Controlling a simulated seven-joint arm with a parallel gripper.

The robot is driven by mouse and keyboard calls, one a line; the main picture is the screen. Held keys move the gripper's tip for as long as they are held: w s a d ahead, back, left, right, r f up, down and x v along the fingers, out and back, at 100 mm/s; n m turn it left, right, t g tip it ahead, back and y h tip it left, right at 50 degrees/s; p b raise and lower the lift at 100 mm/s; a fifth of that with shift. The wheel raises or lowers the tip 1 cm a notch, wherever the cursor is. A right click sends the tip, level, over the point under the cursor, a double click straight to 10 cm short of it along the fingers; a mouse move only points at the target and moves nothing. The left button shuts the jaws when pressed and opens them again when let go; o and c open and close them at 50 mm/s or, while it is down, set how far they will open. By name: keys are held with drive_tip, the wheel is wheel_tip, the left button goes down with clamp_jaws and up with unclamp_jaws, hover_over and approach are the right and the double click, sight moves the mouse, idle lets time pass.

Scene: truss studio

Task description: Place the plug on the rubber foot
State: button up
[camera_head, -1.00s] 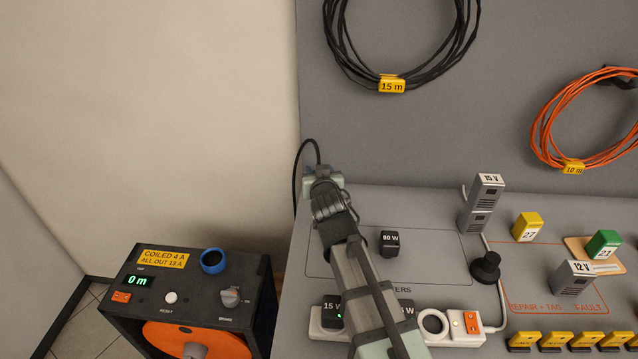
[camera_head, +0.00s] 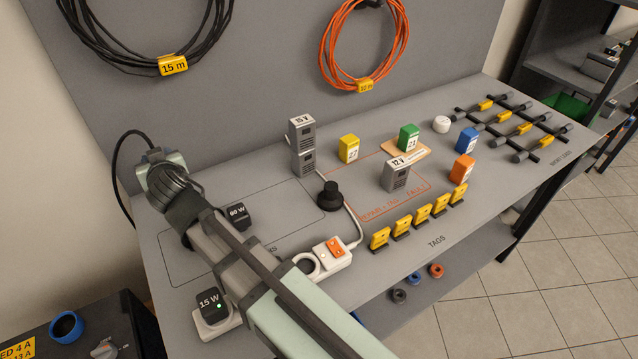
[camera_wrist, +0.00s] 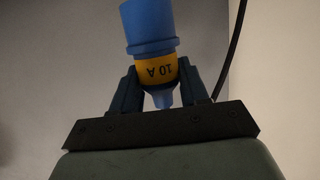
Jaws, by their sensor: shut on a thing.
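My gripper (camera_wrist: 158,76) is shut on the plug (camera_wrist: 150,28), a blue cylinder with a yellow band marked 10 A, seen in the wrist view. The band sits between the fingers, and the label reads upside down. In the head view my arm reaches to the bench's far left, and its wrist hides the fingers and plug. A black round piece with a wide base and narrower top, which looks like the rubber foot (camera_head: 330,196), stands upright on the bench, right of my arm and apart from it.
Grey adapters marked 15 V (camera_head: 301,146) and 12 V (camera_head: 397,175) stand near the black piece. A white power strip (camera_head: 338,256) and a row of yellow tags (camera_head: 421,218) lie in front. A black 60 W block (camera_head: 237,216) is close beside my arm.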

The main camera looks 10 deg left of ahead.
drive_tip(key=w+d+r+m+t+h, duration=0.15)
drive_tip(key=w+d+m+h, duration=0.3)
drive_tip(key=d, duration=0.55)
drive_tip(key=w+d+m+t+h, duration=0.3)
drive_tip(key=w+d+m+h, duration=0.15)
drive_tip(key=d, duration=0.55)
drive_tip(key=w+d+r+m+g+h, duration=0.15)
drive_tip(key=d+m+h, duration=0.3)
drive_tip(key=d, duration=0.45)
drive_tip(key=d+r+m+g+h, duration=0.1)
drive_tip(key=d+r+m+h, duration=0.3)
drive_tip(key=d, duration=0.6)
drive_tip(key=n+h, duration=0.1)
hover_over(331, 185)
drive_tip(key=shift+f, duration=4.95)
drive_tip(key=o, duration=1.2)
drive_tip(key=shift+f, duration=0.1)
drive_tip(key=shift+c, duration=0.2)
drive_tip(key=v, duration=1.2)
